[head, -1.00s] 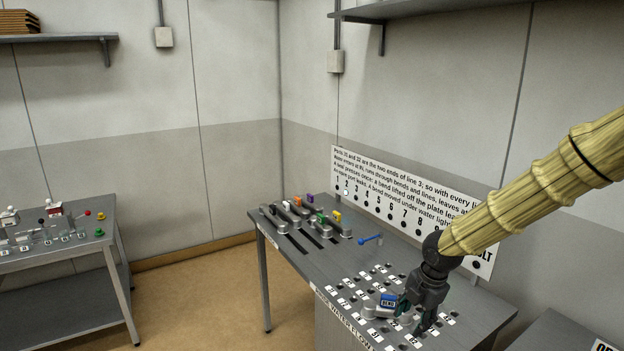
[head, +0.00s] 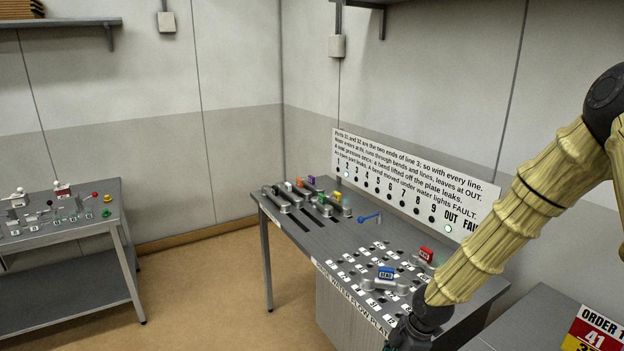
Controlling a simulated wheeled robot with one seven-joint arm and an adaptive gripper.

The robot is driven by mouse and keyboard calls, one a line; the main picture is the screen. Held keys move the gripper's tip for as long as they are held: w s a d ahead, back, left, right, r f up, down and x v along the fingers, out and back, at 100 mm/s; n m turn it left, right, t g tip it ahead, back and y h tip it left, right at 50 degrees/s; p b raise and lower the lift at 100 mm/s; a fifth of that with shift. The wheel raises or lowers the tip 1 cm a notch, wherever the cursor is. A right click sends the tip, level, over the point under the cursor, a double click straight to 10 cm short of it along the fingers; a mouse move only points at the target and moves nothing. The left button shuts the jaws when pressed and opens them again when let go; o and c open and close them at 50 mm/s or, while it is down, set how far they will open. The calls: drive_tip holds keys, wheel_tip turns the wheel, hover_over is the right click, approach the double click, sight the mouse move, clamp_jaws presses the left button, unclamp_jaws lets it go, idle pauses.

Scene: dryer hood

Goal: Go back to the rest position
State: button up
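My arm (head: 520,205) slopes down from the right edge in the head view. My dark gripper (head: 412,333) is at the bottom edge, over the near right corner of the water flow plate (head: 338,279). Its fingers are mostly hidden or cut off by the frame, so I cannot tell if it is open or shut. A blue-labelled bend block (head: 386,273) sits on the plate just beyond my gripper. A red-labelled block (head: 426,254) sits farther back on the plate.
A sign (head: 400,175) with numbered lamps stands behind the table; lamps 2 and OUT look lit. A blue lever (head: 370,217) and several sliders (head: 305,197) lie farther left. A side table (head: 60,225) stands at left. An order card (head: 597,330) is at lower right. Floor between tables is clear.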

drive_tip(key=s+a+f+m+b, duration=0.25)
drive_tip(key=s+f+m, duration=0.75)
drive_tip(key=s+f, duration=0.65)
drive_tip(key=s+d+f+m+h+b, duration=0.1)
drive_tip(key=s+d+f+m, duration=0.1)
drive_tip(key=s+f+m, duration=0.2)
drive_tip(key=s+d+f+m+h+b, duration=0.1)
drive_tip(key=s+f+m, duration=0.4)
drive_tip(key=s, duration=0.6)
drive_tip(key=shift+s+d+f+g+h+b, duration=0.25)
drive_tip(key=shift+d+g+b, duration=0.2)
drive_tip(key=shift+d, duration=0.45)
